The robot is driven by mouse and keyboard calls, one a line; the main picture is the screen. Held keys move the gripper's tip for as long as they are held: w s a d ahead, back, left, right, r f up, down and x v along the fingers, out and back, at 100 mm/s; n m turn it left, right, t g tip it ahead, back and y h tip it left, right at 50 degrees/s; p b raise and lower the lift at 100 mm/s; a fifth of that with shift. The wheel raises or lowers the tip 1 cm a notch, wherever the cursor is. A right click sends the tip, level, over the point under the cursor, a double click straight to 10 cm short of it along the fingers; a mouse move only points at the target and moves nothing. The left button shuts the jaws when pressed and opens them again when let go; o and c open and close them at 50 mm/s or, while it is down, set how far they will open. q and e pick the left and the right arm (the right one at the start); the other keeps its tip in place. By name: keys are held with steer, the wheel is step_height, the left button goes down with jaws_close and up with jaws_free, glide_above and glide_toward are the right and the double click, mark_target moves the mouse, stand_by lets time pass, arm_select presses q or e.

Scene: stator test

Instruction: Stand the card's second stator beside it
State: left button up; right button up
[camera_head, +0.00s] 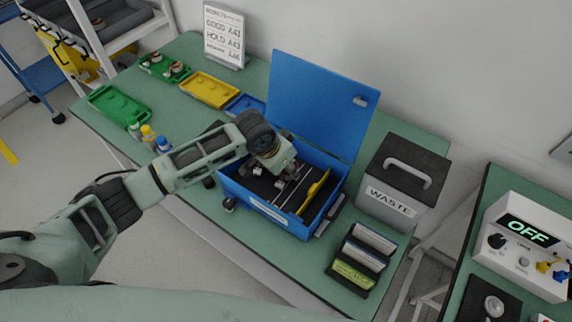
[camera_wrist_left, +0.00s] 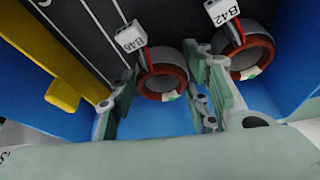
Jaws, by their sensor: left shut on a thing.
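My left gripper (camera_head: 286,176) reaches down into the open blue box (camera_head: 240,194). In the left wrist view its fingers (camera_wrist_left: 163,98) are shut on a grey stator with a copper-red ring (camera_wrist_left: 163,84), whose white tag looks like B46. A second stator, tagged B42 (camera_wrist_left: 252,58), stands just right of the fingers in the box. My right gripper is not in view.
A green tray with small stators (camera_head: 165,67), a yellow tray (camera_head: 209,89), a blue tray (camera_head: 246,104) and an empty green tray (camera_head: 119,104) lie left. The raised lid (camera_head: 320,100) stands behind the gripper. A WASTE bin (camera_head: 402,182) is right. A yellow piece (camera_head: 315,191) lies in the box.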

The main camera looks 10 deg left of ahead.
arm_select(q)
steer(key=shift+f, duration=0.2)
steer(key=o, duration=1.4)
steer(key=shift+o, duration=0.8)
steer(key=v, duration=1.2)
steer(key=shift+s+d, duration=0.1)
